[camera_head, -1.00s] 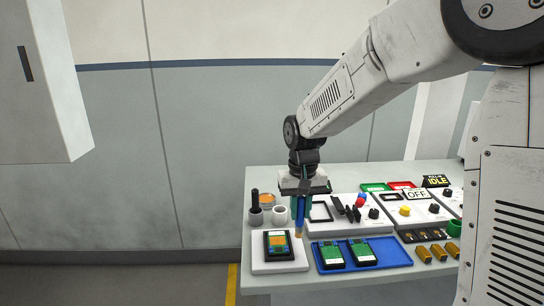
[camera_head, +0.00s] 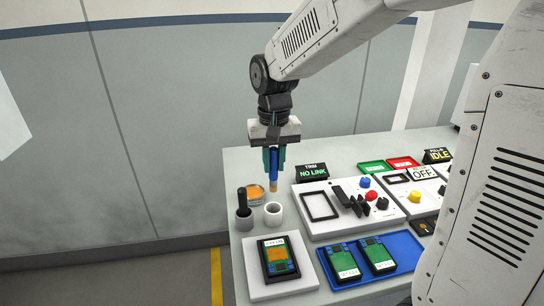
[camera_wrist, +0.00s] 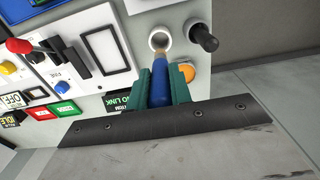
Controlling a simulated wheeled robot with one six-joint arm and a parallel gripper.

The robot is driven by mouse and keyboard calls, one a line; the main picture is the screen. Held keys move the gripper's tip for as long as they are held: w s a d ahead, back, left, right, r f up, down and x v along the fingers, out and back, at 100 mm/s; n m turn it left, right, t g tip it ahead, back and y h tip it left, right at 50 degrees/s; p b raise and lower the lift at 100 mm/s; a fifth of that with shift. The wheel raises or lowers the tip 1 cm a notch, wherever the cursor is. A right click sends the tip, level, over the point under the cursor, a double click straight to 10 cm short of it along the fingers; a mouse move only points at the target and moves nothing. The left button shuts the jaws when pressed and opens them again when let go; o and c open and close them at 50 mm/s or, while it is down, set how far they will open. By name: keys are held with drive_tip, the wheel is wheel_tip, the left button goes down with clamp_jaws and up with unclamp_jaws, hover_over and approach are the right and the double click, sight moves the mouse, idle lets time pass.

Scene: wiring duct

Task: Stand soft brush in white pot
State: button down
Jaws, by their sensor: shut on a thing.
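My gripper (camera_head: 273,165) is shut on the blue handle of the soft brush (camera_head: 273,182), which hangs upright with its tan bristle end down. In the head view the brush tip is just above and behind the white pot (camera_head: 273,214). The wrist view shows the green fingers (camera_wrist: 163,88) around the blue brush (camera_wrist: 160,85), with its tip near the rim of the white pot (camera_wrist: 158,38). Whether the tip touches the pot cannot be told. The pot looks empty.
A white pad with a device (camera_head: 278,257), a blue tray (camera_head: 398,246) and a control panel (camera_head: 345,224) lie nearby.

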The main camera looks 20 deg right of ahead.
sight(274, 180)
drive_tip(key=shift+f, duration=4.2)
drive_tip(key=c, duration=1.2)
unclamp_jaws()
drive_tip(key=shift+r, duration=0.1)
wheel_tip(274, 180, up, 8)
drive_tip(key=shift+f, duration=0.15)
drive_tip(key=shift+s, duration=0.1)
